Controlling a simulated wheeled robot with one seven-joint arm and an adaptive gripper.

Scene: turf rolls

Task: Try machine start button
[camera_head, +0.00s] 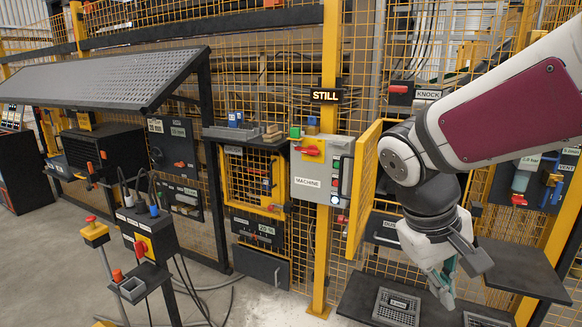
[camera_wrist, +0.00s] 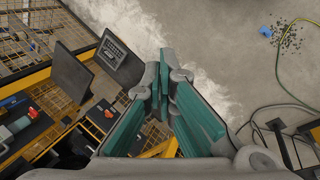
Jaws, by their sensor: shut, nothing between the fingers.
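A grey control box (camera_head: 318,172) labelled MACHINE hangs on a yellow post in the head view. A red rotary handle (camera_head: 310,151) sits on its upper front. A column of small buttons (camera_head: 336,181) runs down its right side; they are too small to read, so I cannot tell which is the start button. A sign reading STILL (camera_head: 325,96) is above the box. My gripper (camera_head: 448,288) is to the right of and lower than the box, pointing down, well apart from it. In the wrist view my gripper (camera_wrist: 161,78) is shut and empty. The control box is not identifiable there.
A yellow-framed mesh door (camera_head: 363,190) stands open between the box and my arm. A dark shelf (camera_head: 522,268) is at the lower right, with a vented panel (camera_head: 397,307) left of it. A button pedestal (camera_head: 150,243) stands at the left front.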

